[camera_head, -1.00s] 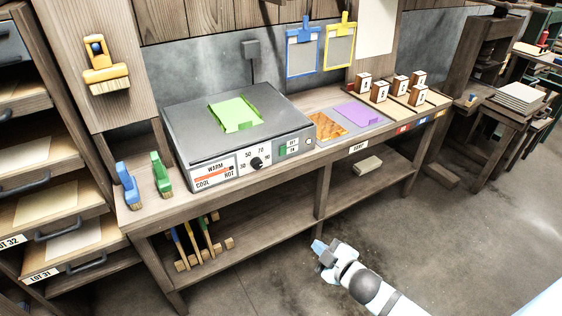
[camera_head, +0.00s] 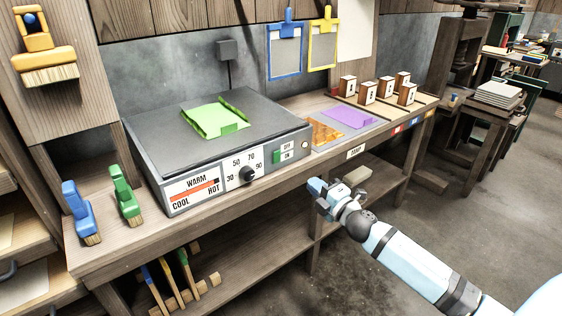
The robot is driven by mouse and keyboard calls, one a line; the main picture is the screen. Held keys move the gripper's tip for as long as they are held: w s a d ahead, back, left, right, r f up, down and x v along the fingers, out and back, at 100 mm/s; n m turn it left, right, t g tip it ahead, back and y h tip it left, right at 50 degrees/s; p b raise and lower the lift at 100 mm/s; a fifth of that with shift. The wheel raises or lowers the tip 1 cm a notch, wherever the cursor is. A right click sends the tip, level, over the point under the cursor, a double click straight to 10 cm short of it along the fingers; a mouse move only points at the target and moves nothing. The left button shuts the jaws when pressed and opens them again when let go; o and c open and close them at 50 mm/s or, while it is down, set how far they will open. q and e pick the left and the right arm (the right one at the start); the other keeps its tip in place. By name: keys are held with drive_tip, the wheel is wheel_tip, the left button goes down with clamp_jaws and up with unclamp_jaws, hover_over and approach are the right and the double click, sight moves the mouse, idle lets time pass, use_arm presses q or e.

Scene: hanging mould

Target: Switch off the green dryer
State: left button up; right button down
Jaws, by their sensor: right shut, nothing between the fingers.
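The dryer (camera_head: 150,150) is a grey box with a dark flat top on the workbench. A curled green sheet (camera_head: 214,118) lies on top. Its front has a green switch (camera_head: 278,157) beside OFF and ON labels, a black knob (camera_head: 247,175), a WARM/COOL/HOT scale (camera_head: 194,191) and a small pale round lamp (camera_head: 305,145). I cannot tell which way the switch is set. My right gripper (camera_head: 317,187) is shut and empty, in front of the bench edge, below and right of the switch, apart from it. My left gripper is not in view.
Blue (camera_head: 77,212) and green (camera_head: 124,196) brushes stand left of the dryer. A purple sheet (camera_head: 349,117), an orange patterned sheet (camera_head: 325,132) and several wooden blocks (camera_head: 367,92) are to its right. A lower shelf (camera_head: 243,265) sits beneath.

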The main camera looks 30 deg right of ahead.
sight(278, 154)
drive_tip(key=w, duration=0.4)
drive_tip(key=w+r, duration=0.1)
drive_tip(key=w, duration=0.3)
drive_tip(key=w+a, duration=0.1)
drive_tip(key=w, duration=0.3)
drive_tip(key=shift+w+r+b, duration=0.15)
drive_tip(key=shift+r+b, duration=0.1)
drive_tip(key=shift+b, duration=0.15)
drive_tip(key=shift+w+r, duration=0.1)
drive_tip(key=shift+w, duration=0.5)
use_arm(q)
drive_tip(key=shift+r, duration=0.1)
use_arm(e)
drive_tip(key=shift+w, duration=0.15)
